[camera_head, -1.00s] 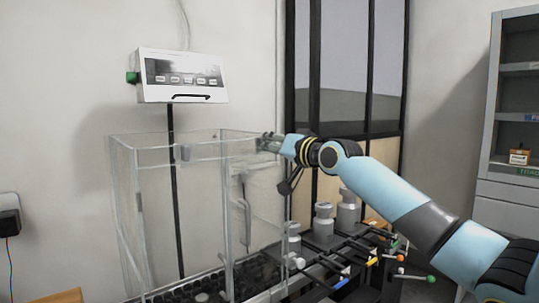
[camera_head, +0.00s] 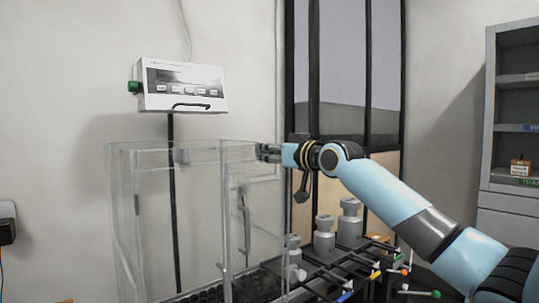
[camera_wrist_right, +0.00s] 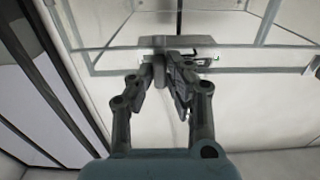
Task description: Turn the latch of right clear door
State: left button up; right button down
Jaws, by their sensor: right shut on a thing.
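The clear box (camera_head: 180,152) stands in the left middle of the head view, with see-through walls and a clear door on its right side. My right gripper (camera_head: 261,152) is at the top of that right side, level with the box's upper rim. In the right wrist view the gripper (camera_wrist_right: 167,73) has its two fingers closed on a small grey latch (camera_wrist_right: 159,71). The fingers partly hide the latch. My left gripper is not in view.
A white display panel (camera_head: 181,86) on a dark post stands behind the box. Grey cylindrical weights (camera_head: 324,234) and rods with coloured knobs lie below my right arm. A grey cabinet (camera_head: 510,190) stands at the far right.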

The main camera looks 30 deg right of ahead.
jog(key=shift+f, duration=0.1)
jog(key=c, duration=1.3)
grip_release()
jog(key=shift+s+d, duration=0.15)
jog(key=shift+s, duration=1.75)
jog(key=shift+s+d, duration=0.1)
jog(key=shift+s, duration=1.75)
